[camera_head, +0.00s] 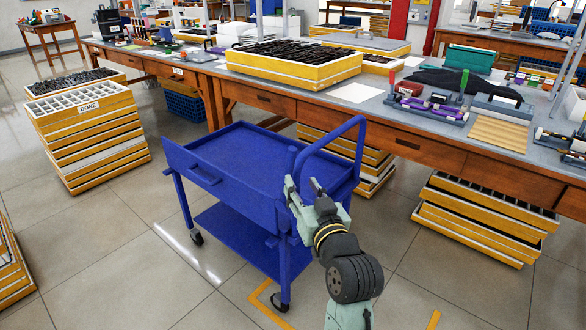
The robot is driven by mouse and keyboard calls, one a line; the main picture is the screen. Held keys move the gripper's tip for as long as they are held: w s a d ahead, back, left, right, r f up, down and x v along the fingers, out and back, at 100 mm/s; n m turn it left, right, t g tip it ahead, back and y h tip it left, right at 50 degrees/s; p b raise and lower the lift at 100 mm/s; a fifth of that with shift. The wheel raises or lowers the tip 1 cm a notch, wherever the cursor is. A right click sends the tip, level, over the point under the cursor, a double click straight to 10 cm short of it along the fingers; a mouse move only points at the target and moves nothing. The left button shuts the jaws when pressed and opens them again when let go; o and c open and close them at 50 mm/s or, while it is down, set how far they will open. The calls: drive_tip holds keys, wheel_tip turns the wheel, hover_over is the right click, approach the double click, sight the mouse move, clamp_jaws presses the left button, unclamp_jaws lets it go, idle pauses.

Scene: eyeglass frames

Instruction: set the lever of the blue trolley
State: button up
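The blue trolley (235,155) stands upright on the floor in the middle of the view, with a flat top tray, a lower shelf (232,232) and castors. A curved blue push handle (340,135) rises at its right end. A small blue tab (271,241) sticks out by the near right leg; I cannot tell whether it is the lever. My gripper (302,183) is at the trolley's near right corner, in front of the handle's near end. Its two fingers are apart, with nothing clearly held between them. My gripper and wrist hide part of that corner, and contact cannot be told.
A long wooden workbench (420,150) runs behind the trolley, carrying trays and tools. Stacked yellow trays (92,140) stand at the left, and more yellow trays (480,215) sit under the bench at the right. The tiled floor (110,255) in front is mostly clear, with yellow corner markings.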

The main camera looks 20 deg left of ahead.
sight(291, 168)
drive_tip(key=p+x, duration=0.1)
drive_tip(key=x, duration=0.8)
drive_tip(key=shift+w+a, duration=0.25)
clamp_jaws()
idle(0.5)
